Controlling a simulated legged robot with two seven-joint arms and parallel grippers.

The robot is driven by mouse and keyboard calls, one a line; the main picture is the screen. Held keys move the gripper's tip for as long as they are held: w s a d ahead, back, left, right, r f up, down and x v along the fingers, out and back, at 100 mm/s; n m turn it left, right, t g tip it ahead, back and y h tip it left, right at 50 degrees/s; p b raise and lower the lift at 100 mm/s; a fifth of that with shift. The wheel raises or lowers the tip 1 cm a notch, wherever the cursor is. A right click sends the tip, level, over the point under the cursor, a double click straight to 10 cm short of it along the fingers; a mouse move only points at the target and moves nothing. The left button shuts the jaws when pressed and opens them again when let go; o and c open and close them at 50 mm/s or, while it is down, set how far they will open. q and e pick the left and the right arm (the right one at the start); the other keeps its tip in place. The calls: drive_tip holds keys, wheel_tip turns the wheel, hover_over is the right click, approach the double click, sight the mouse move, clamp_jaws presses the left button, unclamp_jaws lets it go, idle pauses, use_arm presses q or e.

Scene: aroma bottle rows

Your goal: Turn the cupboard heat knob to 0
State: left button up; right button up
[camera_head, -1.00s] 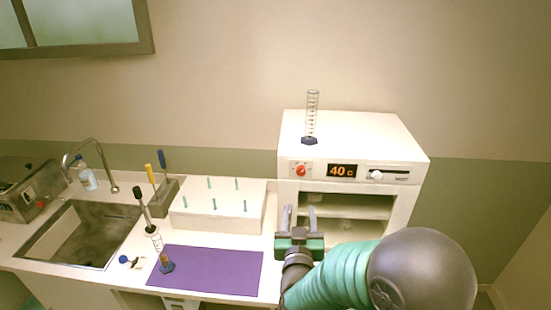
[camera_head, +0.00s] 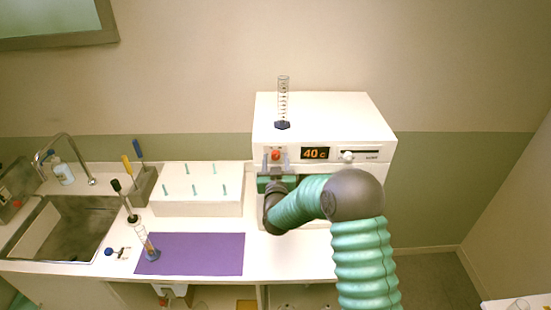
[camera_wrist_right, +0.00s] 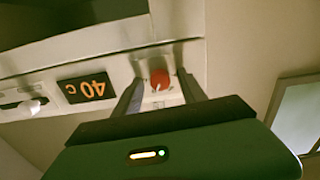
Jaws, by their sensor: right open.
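The white cupboard (camera_head: 330,118) stands at the back, right of the counter's middle. Its orange display (camera_head: 315,153) reads 40 C. The red heat knob (camera_head: 276,155) is on the front panel, left of the display. It also shows in the right wrist view (camera_wrist_right: 160,79), where the picture is upside down. My right gripper (camera_head: 276,158) is in front of the panel at the knob. Its fingers (camera_wrist_right: 160,88) are open, one on either side of the knob, and I cannot tell if they touch it. My left gripper is not in view.
A glass cylinder with a blue base (camera_head: 283,105) stands on the cupboard. A white slider knob (camera_head: 347,156) is right of the display. Left are a white peg block (camera_head: 197,205), a purple mat (camera_head: 190,262) with another cylinder (camera_head: 148,245), and a sink (camera_head: 62,236).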

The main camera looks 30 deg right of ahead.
drive_tip(key=shift+c, duration=0.4)
clamp_jaws()
